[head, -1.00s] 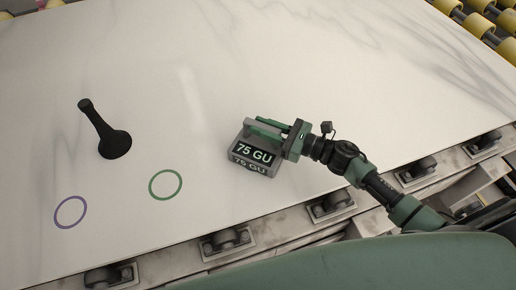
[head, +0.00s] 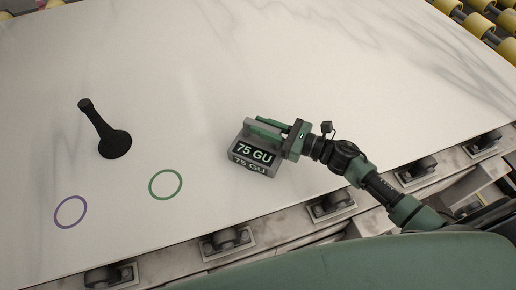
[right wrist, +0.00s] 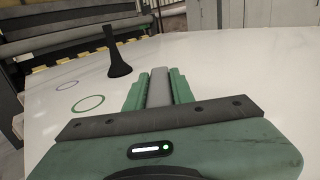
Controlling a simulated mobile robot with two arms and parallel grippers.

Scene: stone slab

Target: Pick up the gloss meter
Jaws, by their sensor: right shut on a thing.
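The gloss meter (head: 252,157) is a grey box with "75 GU" on its faces. In the right wrist view the green fingers of the right gripper (right wrist: 158,90) lie on both sides of the grey bar (right wrist: 159,88). The box below is hidden there. I cannot tell whether the meter is clear of the slab. My left gripper is not in view.
A black tool with a round, wide base (head: 114,143) stands on the slab at left. A green ring (head: 152,191) and a purple ring (head: 57,219) are marked near the front edge. Rollers (head: 228,240) line that edge. The slab's middle and back are clear.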

